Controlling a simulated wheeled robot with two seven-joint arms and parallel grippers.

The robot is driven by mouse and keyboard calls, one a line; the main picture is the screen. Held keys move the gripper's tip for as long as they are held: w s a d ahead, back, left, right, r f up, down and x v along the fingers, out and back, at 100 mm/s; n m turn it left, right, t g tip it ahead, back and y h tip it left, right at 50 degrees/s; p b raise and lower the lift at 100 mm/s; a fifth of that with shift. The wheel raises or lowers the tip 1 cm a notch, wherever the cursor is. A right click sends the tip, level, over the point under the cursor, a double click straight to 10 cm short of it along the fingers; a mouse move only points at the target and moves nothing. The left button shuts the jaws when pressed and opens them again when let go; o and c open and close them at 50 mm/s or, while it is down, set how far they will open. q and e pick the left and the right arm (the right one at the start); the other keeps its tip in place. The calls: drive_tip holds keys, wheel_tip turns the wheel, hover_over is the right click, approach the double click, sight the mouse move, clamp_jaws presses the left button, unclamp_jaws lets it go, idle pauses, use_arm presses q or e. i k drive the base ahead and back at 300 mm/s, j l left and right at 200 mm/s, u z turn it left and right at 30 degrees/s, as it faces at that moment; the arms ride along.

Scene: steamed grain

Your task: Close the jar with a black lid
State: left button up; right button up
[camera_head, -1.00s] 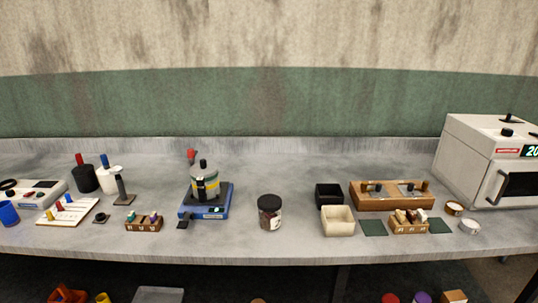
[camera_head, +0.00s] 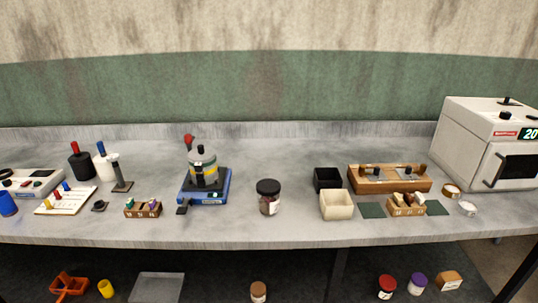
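A clear jar (camera_head: 269,205) with dark contents and a pale label stands upright on the grey bench, a little right of the middle. A black lid (camera_head: 268,187) sits on top of its mouth; I cannot tell whether it is tightened. Neither of my grippers is in the head view, and nothing touches the jar.
A blue scale (camera_head: 205,190) with a metal pot stands left of the jar. A black box (camera_head: 327,179) and a cream box (camera_head: 336,204) stand to its right. A white oven (camera_head: 488,145) is far right. Bench front around the jar is clear. Lidded containers (camera_head: 387,286) lie below.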

sight(268, 206)
drive_tip(key=i+j+z, duration=0.15)
drive_tip(key=j, duration=0.2)
drive_tip(key=i+j+z, duration=0.1)
drive_tip(key=j, duration=0.3)
drive_tip(key=i+j+z, duration=0.15)
drive_tip(key=j, duration=0.25)
drive_tip(key=i+j+z, duration=0.1)
drive_tip(key=j, duration=0.3)
drive_tip(key=i+j+z, duration=0.15)
drive_tip(key=j, duration=0.3)
drive_tip(key=k, duration=0.05)
